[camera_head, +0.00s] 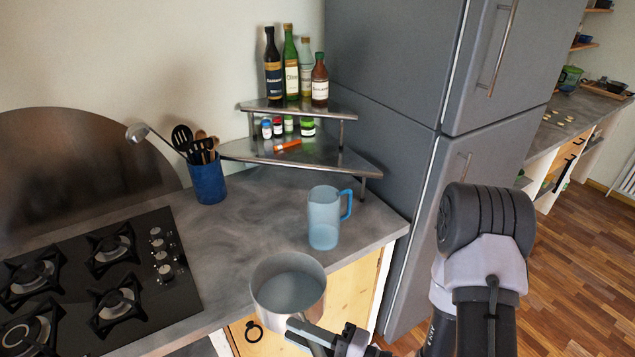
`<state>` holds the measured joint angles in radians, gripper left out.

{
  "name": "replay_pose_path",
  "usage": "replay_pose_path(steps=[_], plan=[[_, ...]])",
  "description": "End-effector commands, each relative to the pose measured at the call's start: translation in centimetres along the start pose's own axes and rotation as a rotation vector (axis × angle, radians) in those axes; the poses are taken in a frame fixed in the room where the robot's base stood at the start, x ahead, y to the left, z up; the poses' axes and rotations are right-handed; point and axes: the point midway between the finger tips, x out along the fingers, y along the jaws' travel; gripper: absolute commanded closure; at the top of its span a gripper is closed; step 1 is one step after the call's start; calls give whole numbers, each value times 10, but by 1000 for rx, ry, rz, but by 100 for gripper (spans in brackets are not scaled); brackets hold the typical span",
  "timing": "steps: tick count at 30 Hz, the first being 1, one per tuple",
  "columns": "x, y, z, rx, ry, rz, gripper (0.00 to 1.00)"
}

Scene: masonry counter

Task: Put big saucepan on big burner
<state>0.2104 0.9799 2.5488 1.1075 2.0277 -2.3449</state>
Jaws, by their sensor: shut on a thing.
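The saucepan (287,289) is a grey metal pan, upright and seen from above, just in front of the counter edge at the lower middle. My gripper (318,338) is shut on its handle at the bottom of the view; the fingers are partly hidden there. The black gas hob (145,262) is at the left with several burners. A large burner (28,335) shows at the lower left corner, partly cut off. Smaller burners (112,250) stand farther back and nearer the knobs. The pan is to the right of the hob, apart from it.
A blue pitcher (323,222) stands on the counter behind the pan. A blue utensil holder (207,180) stands behind the hob. A corner shelf (330,155) holds bottles and jars. A grey fridge (385,100) rises at the right. The counter (232,245) between hob and pitcher is clear.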

Motion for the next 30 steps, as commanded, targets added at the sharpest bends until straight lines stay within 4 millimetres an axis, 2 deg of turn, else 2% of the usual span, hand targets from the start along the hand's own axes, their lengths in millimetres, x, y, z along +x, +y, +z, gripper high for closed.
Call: replay_pose_path(steps=[6,14,24,30], plan=[[-5,-5,-17,-2,54,-13,100],[-21,-15,-56,0,182,-45,100],[-63,-36,-123,1,418,-113,100],[-87,-45,-150,1,520,-147,100]])
